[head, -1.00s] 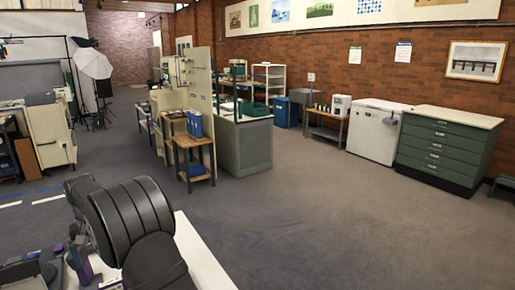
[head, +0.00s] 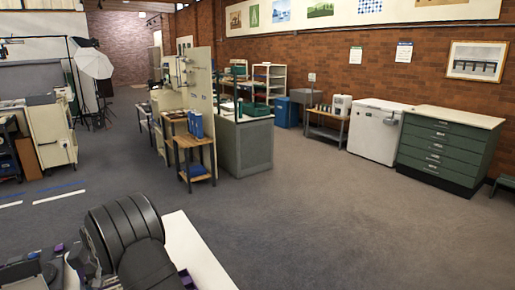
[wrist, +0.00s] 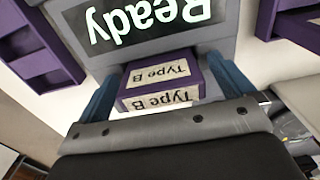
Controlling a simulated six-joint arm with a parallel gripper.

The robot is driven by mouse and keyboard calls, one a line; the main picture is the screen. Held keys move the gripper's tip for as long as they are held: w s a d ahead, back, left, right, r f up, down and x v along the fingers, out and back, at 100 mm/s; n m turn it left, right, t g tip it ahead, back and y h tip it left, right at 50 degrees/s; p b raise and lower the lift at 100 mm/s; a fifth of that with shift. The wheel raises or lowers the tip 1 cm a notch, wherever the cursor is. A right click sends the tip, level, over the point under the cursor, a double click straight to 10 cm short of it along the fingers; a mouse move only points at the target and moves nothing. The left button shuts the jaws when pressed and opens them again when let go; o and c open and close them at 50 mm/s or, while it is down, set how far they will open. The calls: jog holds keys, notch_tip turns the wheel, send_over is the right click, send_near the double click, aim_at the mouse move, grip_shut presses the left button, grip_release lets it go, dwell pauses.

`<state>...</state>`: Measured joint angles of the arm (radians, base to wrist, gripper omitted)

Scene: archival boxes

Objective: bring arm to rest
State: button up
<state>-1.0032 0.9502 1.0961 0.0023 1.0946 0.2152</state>
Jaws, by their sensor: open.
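My gripper (wrist: 168,80) shows in the wrist view with its two blue fingers apart. A purple box (wrist: 157,82) with white labels reading "Type B" appears between the fingers. I cannot tell whether the fingers touch it. Beyond it is a grey surface with a black sign (wrist: 150,18) reading "Ready", upside down in this view. In the head view, my dark arm is low at the bottom left, and the gripper's fingers cannot be made out.
Purple trays (wrist: 40,55) lie at the left and at the right (wrist: 292,20) of the wrist view, on a white tabletop (wrist: 75,100). In the head view, the white table edge (head: 200,255) is beside my arm.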

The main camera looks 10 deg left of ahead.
notch_tip(320, 180, up, 10)
jog(key=shift+f, duration=0.2)
jog(key=shift+s+a, duration=0.15)
jog(key=shift+s, duration=1.1)
dwell(1.1)
